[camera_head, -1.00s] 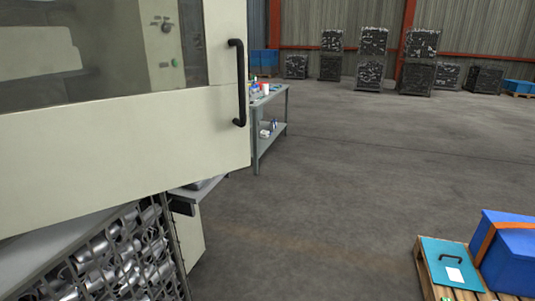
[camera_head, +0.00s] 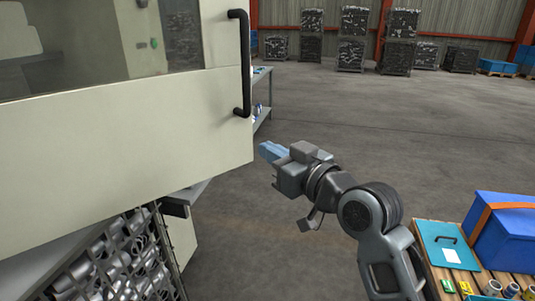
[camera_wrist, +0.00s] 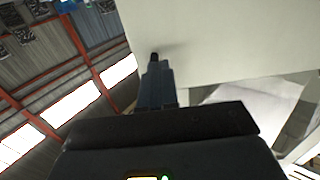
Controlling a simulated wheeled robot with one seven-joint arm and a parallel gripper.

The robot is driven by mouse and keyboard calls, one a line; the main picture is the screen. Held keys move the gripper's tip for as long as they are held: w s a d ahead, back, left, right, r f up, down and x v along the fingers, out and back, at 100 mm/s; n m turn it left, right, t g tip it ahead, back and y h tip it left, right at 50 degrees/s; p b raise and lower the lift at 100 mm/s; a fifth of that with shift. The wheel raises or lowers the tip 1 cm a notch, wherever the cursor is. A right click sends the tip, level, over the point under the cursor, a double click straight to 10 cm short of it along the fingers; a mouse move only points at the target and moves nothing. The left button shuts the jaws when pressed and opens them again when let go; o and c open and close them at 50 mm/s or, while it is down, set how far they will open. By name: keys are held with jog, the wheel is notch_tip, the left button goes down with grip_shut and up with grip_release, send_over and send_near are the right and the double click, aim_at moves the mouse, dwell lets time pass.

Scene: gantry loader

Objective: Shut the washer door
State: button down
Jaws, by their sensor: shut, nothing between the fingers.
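The washer door (camera_head: 120,150) is a large cream panel with a window, filling the left of the head view. It stands swung out toward me. Its black bar handle (camera_head: 242,62) is upright near the door's free right edge. My gripper (camera_head: 268,151) is shut and empty, to the right of the door's lower right corner and below the handle. In the head view the fingertips look close to the door edge; I cannot tell whether they touch. The wrist view shows the closed fingers (camera_wrist: 155,75) against a pale panel (camera_wrist: 220,45), likely the door.
A wire basket of metal parts (camera_head: 115,260) sits below the door at lower left. A grey workbench (camera_head: 262,95) stands behind the door edge. The floor between is clear.

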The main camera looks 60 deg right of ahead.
aim_at(230, 128)
jog(key=p+x, duration=0.2)
jog(key=x, duration=0.9)
jog(key=shift+w, duration=0.1)
jog(key=shift+w+d, duration=0.1)
jog(key=shift+w, duration=0.25)
jog(key=shift+w, duration=0.1)
